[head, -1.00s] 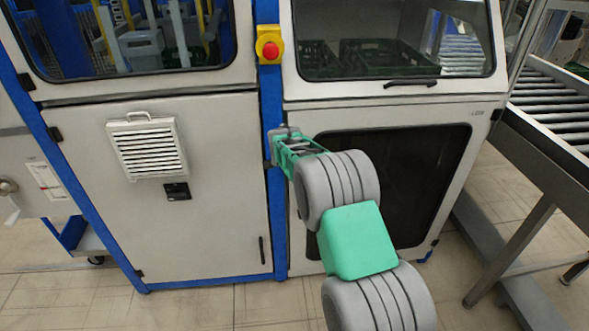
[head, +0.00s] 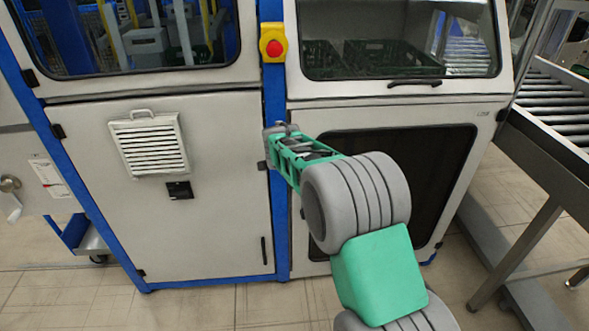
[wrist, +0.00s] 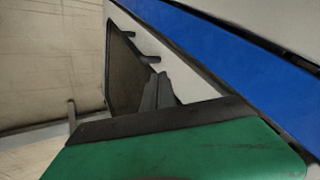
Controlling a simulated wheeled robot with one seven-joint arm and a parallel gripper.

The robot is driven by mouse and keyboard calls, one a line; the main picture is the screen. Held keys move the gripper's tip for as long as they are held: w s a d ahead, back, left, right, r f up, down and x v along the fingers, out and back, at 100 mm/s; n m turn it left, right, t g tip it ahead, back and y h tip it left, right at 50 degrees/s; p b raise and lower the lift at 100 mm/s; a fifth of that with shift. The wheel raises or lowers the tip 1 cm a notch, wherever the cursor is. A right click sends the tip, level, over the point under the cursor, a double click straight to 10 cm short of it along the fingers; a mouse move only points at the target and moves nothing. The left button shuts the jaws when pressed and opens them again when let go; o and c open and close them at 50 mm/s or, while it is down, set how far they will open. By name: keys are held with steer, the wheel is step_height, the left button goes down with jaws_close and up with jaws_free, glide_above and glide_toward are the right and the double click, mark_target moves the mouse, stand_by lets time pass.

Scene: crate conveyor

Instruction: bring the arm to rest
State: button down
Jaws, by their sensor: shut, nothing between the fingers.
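My gripper (head: 272,147) is at the end of my green and grey arm, in front of the blue post between the two cabinet doors in the head view. It is shut and holds nothing. The red emergency-stop button on its yellow box (head: 272,43) is above my gripper on the same post, apart from it. In the wrist view the dark fingers (wrist: 160,90) show beyond the green part of my wrist, with the cabinet behind them.
A white louvred vent (head: 149,145) is on the left door. A dark window (head: 415,185) is in the right door. The roller conveyor (head: 555,110) and its metal legs stand at the right. Tiled floor (head: 200,305) is clear in front.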

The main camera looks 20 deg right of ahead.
steer(key=s+a+r+n+g+y+p, duration=0.1)
steer(key=s+a+r+n+p, duration=0.2)
steer(key=s+r, duration=0.6)
steer(key=s+a+r+n+g+y+p, duration=0.1)
steer(key=s+r+n+p, duration=0.35)
steer(key=s, duration=0.75)
steer(key=s+a+f+n+g+y+p, duration=0.1)
steer(key=s+n, duration=0.6)
steer(key=s, duration=0.7)
steer(key=shift+a+f, duration=0.15)
steer(key=shift+a, duration=0.3)
steer(key=c, duration=2.1)
jaws_free()
